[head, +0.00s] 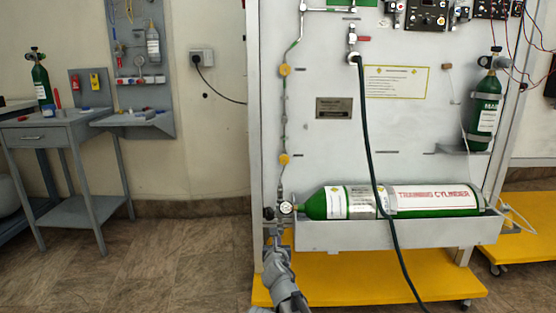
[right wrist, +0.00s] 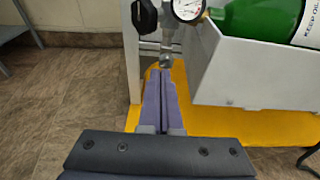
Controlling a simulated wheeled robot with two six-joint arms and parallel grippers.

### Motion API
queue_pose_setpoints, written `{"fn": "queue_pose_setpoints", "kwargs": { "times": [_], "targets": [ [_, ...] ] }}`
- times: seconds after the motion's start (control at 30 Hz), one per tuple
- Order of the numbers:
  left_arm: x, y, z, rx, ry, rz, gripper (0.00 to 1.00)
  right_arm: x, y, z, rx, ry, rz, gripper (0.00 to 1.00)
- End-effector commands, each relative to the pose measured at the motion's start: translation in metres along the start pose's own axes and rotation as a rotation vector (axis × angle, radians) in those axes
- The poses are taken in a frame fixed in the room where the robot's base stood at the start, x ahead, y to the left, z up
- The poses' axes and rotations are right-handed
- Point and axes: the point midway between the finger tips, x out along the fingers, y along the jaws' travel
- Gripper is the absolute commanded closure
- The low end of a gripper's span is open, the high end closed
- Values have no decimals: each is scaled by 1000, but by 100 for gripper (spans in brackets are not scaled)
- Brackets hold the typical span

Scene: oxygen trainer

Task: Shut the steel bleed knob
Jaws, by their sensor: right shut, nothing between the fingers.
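The steel bleed knob (right wrist: 166,60) is a small grey metal piece below the pressure gauge (right wrist: 188,8) and the black knob (right wrist: 145,15), at the valve end of the green training cylinder (head: 440,197). My right gripper (right wrist: 165,74) is shut and empty. Its fingertips point at the steel knob from below in the right wrist view and lie at or just short of it; I cannot tell whether they touch. In the head view the right gripper (head: 272,246) is under the gauge (head: 286,207), and the knob is too small to make out there. My left gripper is not in view.
The cylinder lies in a grey trough (head: 400,235), whose left wall is close to my right gripper. The panel's white post (right wrist: 132,60) stands just left of it. A yellow base (head: 400,280) is below. A dark green hose (head: 385,215) hangs before the cylinder. The floor left is clear.

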Motion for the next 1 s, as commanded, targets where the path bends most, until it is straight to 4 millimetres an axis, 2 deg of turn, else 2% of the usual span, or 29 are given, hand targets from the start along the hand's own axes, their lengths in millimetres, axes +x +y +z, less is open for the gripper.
{"fn": "queue_pose_setpoints", "kwargs": {
  "times": [0.6, 1.0],
  "targets": [
    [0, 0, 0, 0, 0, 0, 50, 61, 0, 16, 1, 0, -1, 100],
    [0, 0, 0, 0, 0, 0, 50, 65, -1, 16, 1, 0, 0, 100]
  ]
}}
